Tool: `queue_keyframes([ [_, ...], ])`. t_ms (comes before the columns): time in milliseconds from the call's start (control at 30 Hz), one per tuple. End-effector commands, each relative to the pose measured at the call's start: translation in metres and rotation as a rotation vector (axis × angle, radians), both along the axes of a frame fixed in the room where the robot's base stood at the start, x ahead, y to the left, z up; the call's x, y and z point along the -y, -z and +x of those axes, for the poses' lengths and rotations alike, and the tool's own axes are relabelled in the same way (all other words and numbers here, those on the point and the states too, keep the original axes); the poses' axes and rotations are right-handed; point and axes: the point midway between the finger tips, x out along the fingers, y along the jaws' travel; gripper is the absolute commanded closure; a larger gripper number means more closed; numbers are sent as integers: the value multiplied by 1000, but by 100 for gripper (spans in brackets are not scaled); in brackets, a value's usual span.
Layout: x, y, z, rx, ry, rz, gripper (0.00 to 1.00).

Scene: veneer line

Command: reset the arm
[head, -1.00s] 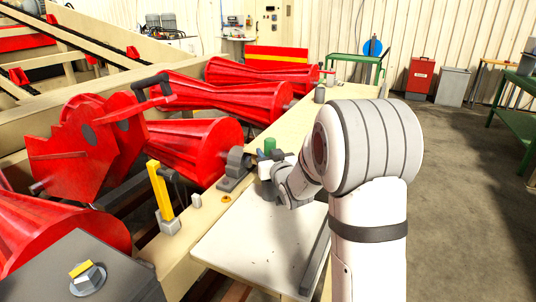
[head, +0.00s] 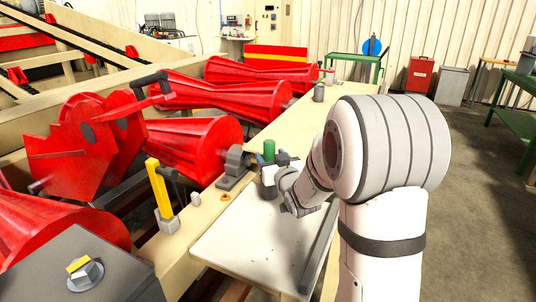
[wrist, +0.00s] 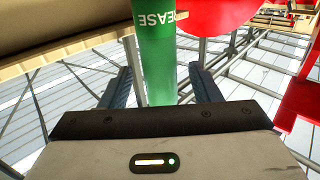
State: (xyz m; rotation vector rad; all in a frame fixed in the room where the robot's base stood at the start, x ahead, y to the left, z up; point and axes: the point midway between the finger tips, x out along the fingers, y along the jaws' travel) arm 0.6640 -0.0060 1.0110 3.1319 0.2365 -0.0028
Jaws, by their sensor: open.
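My gripper (wrist: 160,75) is open, with its two dark fingers spread at either side of a green grease cylinder (wrist: 158,55). Clear gaps show between the cylinder and both fingers in the wrist view. The lettering "EASE" on it appears upside down there. In the head view the green cylinder (head: 269,150) stands upright by the beige rail, just beyond my gripper. My arm comes in from the right, and my wrist hides part of the gripper. I cannot tell exactly what the cylinder's base rests on.
A pale table (head: 250,238) with a dark bar lies below my wrist. Red rollers (head: 195,145) and a yellow post (head: 160,188) stand to the left. A small grey cup (head: 319,93) sits farther along the rail. Open floor (head: 470,200) lies to the right.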

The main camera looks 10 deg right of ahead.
Motion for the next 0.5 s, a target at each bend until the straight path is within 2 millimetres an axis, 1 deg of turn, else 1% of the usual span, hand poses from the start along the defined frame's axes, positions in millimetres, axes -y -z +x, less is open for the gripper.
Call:
queue_keyframes([
  [33, 2, 0, -10, 1, 1, 0, 43],
  [100, 4, 0, -20, 1, 1, 0, 43],
  [200, 5, 0, -32, 1, 1, 0, 43],
  [333, 6, 0, -38, 1, 0, 0, 43],
  [500, 6, 0, -39, 1, 0, 0, 43],
])
